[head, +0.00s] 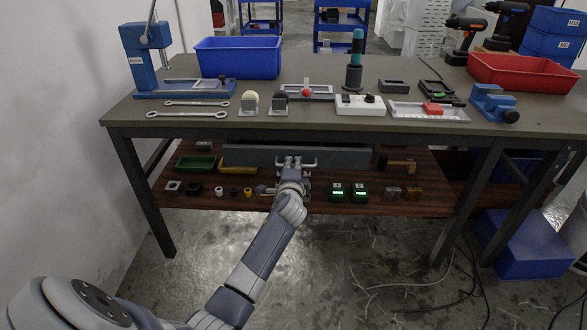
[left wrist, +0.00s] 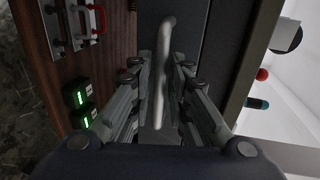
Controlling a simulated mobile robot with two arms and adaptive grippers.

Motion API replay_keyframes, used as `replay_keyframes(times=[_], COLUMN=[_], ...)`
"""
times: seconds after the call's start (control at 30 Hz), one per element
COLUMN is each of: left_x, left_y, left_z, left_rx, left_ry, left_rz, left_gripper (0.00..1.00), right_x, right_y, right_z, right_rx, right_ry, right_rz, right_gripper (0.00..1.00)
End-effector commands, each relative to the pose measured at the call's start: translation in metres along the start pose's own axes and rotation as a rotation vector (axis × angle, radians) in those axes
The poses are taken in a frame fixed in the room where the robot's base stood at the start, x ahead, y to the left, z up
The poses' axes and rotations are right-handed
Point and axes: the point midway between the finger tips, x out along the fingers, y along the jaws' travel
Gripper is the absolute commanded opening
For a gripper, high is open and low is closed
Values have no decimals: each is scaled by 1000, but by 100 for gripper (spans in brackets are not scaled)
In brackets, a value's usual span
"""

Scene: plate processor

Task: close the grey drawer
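The grey drawer (head: 345,158) shows as a long grey front under the tabletop. How far it stands out cannot be told. My left gripper (head: 296,162) is at the middle of this front and covers part of it. In the left wrist view my left gripper (left wrist: 163,65) is open, with one finger on each side of the pale bar handle (left wrist: 165,45). Gaps show between the handle and the fingers. The dark drawer front (left wrist: 190,30) lies behind the handle. My right gripper is not in view.
The workbench top (head: 330,125) above holds a blue bin (head: 238,57), a red bin (head: 520,73) and several tools. The brown lower shelf (head: 440,190) carries small parts, a green tray (head: 195,163) and two green-lit devices (head: 348,192). Cables (head: 410,280) lie on the floor.

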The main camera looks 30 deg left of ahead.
Motion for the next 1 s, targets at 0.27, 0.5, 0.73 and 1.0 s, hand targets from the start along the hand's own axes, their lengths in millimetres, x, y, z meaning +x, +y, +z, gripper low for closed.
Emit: replay_keyframes(times=[0.27,0.5,0.73,1.0], left_x=[10,10,10,39], left_y=[0,0,0,-5], left_z=[0,0,0,-1], left_rx=[-1,-1,-1,1], left_ry=[0,0,0,1], left_rz=[0,0,0,-2], left_gripper=[17,6,0,0], right_x=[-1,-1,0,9], right_y=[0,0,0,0], right_z=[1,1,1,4], right_rx=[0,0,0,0], right_ry=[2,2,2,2], right_rz=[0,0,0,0], right_gripper=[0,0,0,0])
